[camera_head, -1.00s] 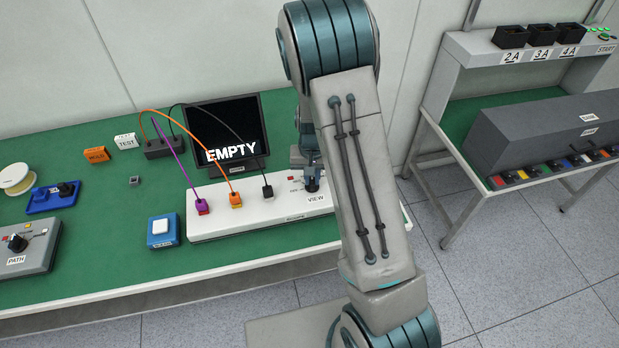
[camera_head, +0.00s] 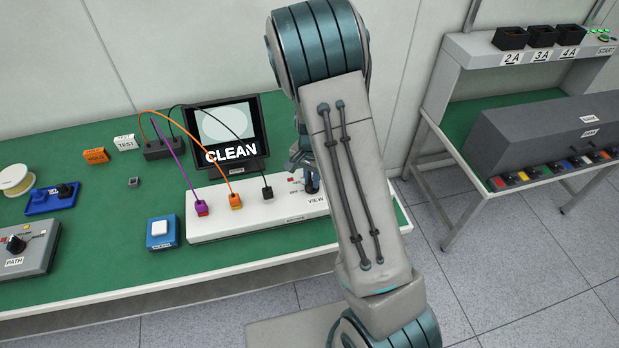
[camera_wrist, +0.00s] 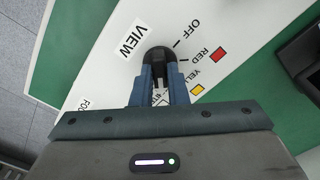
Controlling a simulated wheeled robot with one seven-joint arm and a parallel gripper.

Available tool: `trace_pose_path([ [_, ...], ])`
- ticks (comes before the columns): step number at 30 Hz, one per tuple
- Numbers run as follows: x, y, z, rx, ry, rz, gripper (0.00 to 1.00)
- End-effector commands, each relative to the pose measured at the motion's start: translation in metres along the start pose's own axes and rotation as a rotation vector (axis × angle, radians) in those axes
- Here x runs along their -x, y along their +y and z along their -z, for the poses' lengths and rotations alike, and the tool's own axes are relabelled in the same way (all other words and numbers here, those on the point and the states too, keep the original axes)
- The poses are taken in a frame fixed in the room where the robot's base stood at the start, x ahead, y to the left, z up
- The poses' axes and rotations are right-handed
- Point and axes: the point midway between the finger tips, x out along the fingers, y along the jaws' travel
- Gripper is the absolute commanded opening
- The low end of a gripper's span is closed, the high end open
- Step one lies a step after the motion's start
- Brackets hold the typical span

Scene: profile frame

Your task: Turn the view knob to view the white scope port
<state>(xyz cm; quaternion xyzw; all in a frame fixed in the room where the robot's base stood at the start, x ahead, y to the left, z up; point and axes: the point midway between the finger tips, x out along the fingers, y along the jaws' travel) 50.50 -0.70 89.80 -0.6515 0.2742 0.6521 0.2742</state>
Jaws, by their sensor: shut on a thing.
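The view knob (camera_wrist: 157,54) is black and sits on the white scope panel (camera_head: 215,225), beside the printed word VIEW. My gripper (camera_wrist: 160,78) is shut on it in the wrist view. OFF, RED and YELLOW marks show to the knob's right; a further label between the fingers is partly hidden. In the head view the knob (camera_head: 312,185) is partly behind my arm. The scope screen (camera_head: 228,135) reads CLEAN below a pale disc. Purple, orange and black leads run to ports on the panel; I cannot tell which port is white.
A blue box with a white button (camera_head: 161,232) stands left of the panel. A grey PATH box (camera_head: 28,250) is at the far left. A side table with a long grey case (camera_head: 540,128) stands to the right. Green bench top is clear between the smaller items.

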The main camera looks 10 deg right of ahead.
Motion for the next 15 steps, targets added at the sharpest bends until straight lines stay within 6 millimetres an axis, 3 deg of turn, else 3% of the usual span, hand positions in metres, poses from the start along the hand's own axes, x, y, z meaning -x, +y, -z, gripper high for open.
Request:
trace_pose_path([
  [11, 0.0011, -0.0011, 0.0005, -0.006, 0.002, 0.003, 0.0],
  [12, 0.0011, -0.001, 0.0006, -0.006, 0.002, 0.003, 0.25],
  [13, 0.0011, -0.001, 0.0005, -0.006, 0.002, 0.003, 0.33],
  [15, 0.0009, -0.0008, 0.0005, -0.005, 0.002, 0.002, 0.35],
])
